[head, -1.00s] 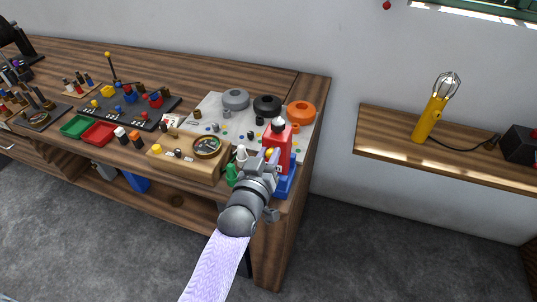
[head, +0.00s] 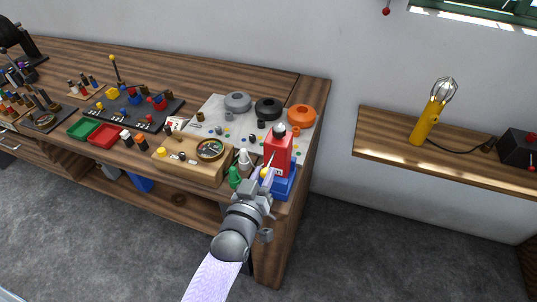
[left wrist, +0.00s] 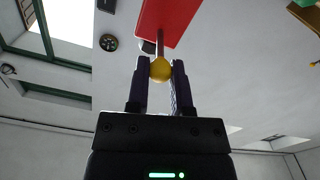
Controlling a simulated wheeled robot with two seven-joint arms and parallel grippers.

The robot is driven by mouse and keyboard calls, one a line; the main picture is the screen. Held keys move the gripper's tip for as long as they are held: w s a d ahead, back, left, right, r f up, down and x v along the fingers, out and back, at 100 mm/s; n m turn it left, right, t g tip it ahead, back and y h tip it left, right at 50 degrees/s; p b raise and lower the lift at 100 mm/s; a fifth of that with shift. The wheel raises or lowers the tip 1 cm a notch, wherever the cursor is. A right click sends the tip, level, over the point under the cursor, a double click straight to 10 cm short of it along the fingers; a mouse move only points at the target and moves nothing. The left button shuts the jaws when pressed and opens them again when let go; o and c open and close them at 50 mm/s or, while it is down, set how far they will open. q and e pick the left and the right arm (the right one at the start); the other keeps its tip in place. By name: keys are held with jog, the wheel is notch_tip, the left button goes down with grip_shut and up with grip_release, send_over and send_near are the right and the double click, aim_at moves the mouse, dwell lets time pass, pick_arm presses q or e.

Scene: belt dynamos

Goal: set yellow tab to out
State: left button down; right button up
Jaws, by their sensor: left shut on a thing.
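The red block (head: 277,151) stands on a blue base (head: 281,184) at the right front corner of the workbench. A thin rod with a yellow ball, the yellow tab (head: 264,173), sticks out from the front of the red block. In the left wrist view the yellow ball (left wrist: 160,70) sits between the two dark fingers, with its rod running up to the red block (left wrist: 172,20). My left gripper (head: 261,181) is shut on the yellow tab, in front of the block. The fingers hide part of the tab in the head view. My right gripper is not in view.
A green bottle (head: 234,177) and a white bottle (head: 244,158) stand close left of the gripper. A wooden box with a gauge (head: 209,150) is further left. Grey, black and orange (head: 301,116) rings lie behind. The floor in front is clear.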

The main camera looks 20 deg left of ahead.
pick_arm(q)
jog(key=shift+s+r, duration=0.1)
jog(key=shift+s, duration=0.6)
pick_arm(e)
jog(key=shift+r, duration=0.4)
pick_arm(q)
jog(key=shift+c, duration=2.4)
grip_release()
jog(key=s+p, duration=0.1)
jog(key=s, duration=0.9)
jog(key=shift+a, duration=0.2)
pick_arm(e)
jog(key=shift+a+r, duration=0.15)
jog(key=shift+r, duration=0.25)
pick_arm(q)
jog(key=shift+f, duration=0.2)
